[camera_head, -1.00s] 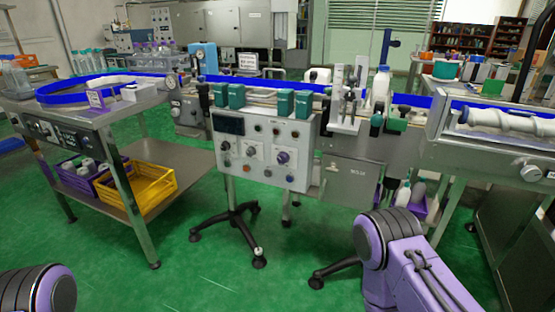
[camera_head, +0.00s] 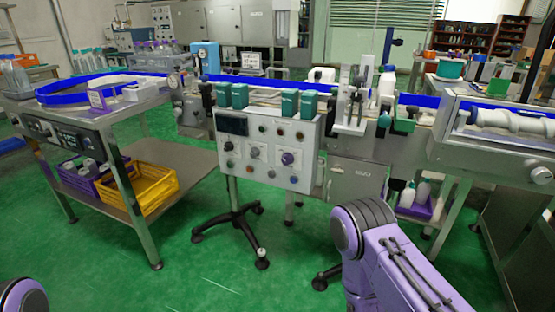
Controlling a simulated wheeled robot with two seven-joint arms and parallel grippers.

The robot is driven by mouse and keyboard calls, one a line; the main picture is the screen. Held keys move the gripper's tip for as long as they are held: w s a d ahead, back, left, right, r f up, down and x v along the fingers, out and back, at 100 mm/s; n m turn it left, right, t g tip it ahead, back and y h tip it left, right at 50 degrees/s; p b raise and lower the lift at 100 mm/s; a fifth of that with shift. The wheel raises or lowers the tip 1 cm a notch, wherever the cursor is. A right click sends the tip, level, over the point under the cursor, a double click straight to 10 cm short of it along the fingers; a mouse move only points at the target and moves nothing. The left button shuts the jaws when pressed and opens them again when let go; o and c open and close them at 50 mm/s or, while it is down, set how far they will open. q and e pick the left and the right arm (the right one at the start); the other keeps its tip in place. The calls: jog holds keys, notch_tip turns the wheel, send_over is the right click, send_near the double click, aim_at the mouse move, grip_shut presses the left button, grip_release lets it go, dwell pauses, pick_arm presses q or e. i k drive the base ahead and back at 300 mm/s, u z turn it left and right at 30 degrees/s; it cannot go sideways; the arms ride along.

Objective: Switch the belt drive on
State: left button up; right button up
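The control panel (camera_head: 235,165) is a grey box on a wheeled stand in the middle of the view. It has a dark display (camera_head: 232,124) at upper left, several knobs and buttons, and a purple-and-black knob (camera_head: 288,158) on the right. Which control belongs to the belt drive is too small to read. The conveyor with blue side rails (camera_head: 262,82) runs behind the panel. Purple links of my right arm show at the lower right, and a small part of my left arm shows at the lower left corner. Neither gripper is in view.
A steel table (camera_head: 150,98) on the left holds a yellow crate (camera_head: 150,190) on its lower shelf. A white bottle (camera_head: 387,82) stands by the applicator on the line. A clear-covered machine section (camera_head: 500,150) is on the right. Green floor is open in front of the panel.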

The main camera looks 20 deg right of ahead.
aim_at(287, 158)
jog(key=i, duration=0.55)
jog(key=z, duration=0.75)
